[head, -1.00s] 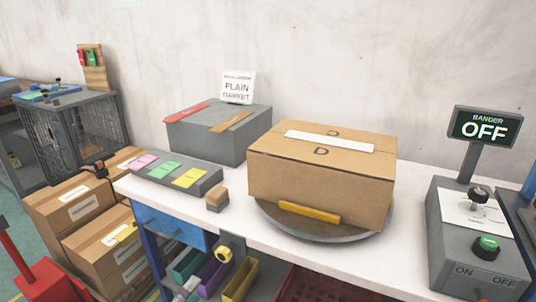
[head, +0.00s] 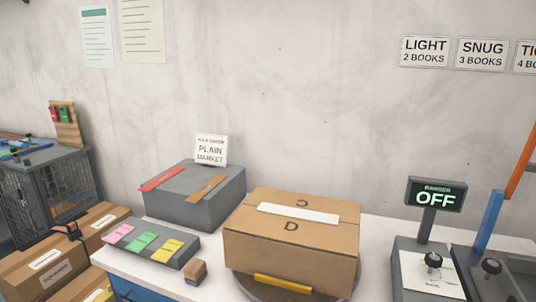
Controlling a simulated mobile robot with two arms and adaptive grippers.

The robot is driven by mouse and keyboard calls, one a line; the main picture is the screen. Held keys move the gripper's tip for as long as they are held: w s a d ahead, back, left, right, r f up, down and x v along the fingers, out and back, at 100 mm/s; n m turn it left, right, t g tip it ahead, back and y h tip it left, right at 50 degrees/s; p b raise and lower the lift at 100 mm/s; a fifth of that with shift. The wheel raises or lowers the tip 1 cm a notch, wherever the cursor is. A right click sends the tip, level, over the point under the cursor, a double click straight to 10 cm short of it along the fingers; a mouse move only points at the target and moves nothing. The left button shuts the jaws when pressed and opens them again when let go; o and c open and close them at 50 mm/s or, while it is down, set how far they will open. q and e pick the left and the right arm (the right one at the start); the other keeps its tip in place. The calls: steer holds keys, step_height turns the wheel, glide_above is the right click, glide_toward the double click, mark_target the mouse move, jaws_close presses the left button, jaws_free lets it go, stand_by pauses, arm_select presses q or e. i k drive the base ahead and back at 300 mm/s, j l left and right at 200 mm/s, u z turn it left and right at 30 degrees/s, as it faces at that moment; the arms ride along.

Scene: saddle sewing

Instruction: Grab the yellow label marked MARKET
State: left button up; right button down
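A yellow label (head: 167,250) lies at the right end of a low grey tray (head: 187,262) on the white workbench, in the head view. Its lettering is too small to read. A green label (head: 141,242) and a pink label (head: 118,234) lie to its left on the same tray. Neither of my grippers is in view.
A grey box (head: 194,200) with red and brown strips and a PLAIN MARKET sign (head: 210,150) is behind. A control box with an OFF display (head: 435,196) stands at right.

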mark_target(166, 250)
steer(key=i+j+u, duration=0.4)
steer(key=i+u, duration=0.45)
steer(key=i, duration=0.15)
